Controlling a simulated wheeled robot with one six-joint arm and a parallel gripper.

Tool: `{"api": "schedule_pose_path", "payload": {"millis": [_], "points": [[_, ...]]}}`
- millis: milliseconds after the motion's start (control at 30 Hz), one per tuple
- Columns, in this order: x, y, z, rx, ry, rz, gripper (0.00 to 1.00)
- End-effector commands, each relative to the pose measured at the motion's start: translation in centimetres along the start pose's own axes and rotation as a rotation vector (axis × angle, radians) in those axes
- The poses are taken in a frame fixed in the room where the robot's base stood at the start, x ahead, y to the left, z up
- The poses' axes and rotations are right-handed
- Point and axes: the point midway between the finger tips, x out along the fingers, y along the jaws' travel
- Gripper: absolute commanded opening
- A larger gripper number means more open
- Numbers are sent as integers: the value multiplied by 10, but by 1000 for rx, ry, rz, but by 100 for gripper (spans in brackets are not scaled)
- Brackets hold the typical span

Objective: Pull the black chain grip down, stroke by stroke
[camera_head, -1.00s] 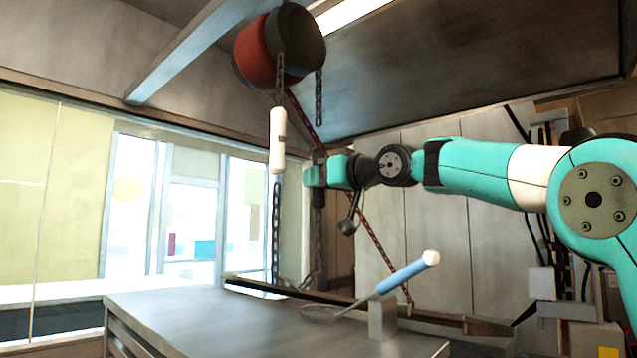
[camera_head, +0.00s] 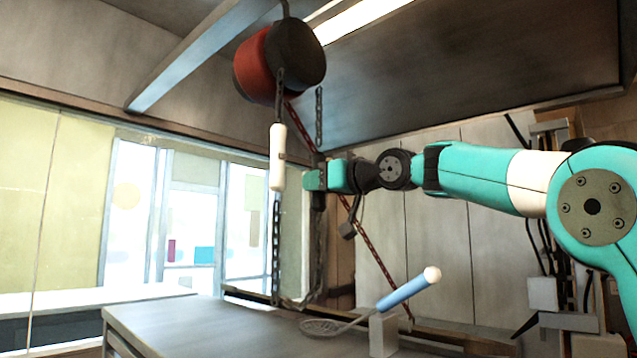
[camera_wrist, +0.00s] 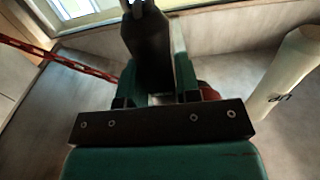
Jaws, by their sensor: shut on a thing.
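The black chain grip (camera_wrist: 147,45) stands between my fingers in the wrist view. My gripper (camera_wrist: 150,85) is shut on it, with a green-sided finger on either side. In the head view my gripper (camera_head: 315,181) is at the hanging chain, below the red and black hoist drum (camera_head: 280,62). The dark lower end of the grip (camera_head: 317,201) shows just under the fingers, and the rest is largely hidden. A white chain grip (camera_head: 277,157) hangs upright to the left, apart from my gripper. It also shows at the right of the wrist view (camera_wrist: 288,75), with lettering.
Chain hangs in a loop (camera_head: 295,303) above the bench (camera_head: 200,325). A ladle with a blue handle (camera_head: 405,291) leans on a small block (camera_head: 383,335) below my arm. A red chain (camera_head: 375,245) slants down behind my arm. The bench's left part is clear.

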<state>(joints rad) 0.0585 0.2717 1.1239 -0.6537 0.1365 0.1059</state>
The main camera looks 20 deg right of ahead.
Motion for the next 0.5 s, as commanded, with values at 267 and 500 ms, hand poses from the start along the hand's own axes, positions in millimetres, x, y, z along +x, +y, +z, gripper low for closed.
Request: {"api": "schedule_pose_path", "payload": {"millis": [267,500], "points": [[0,0,7,0,-5,-2,0],[1,0,-29,0,-5,-2,0]]}}
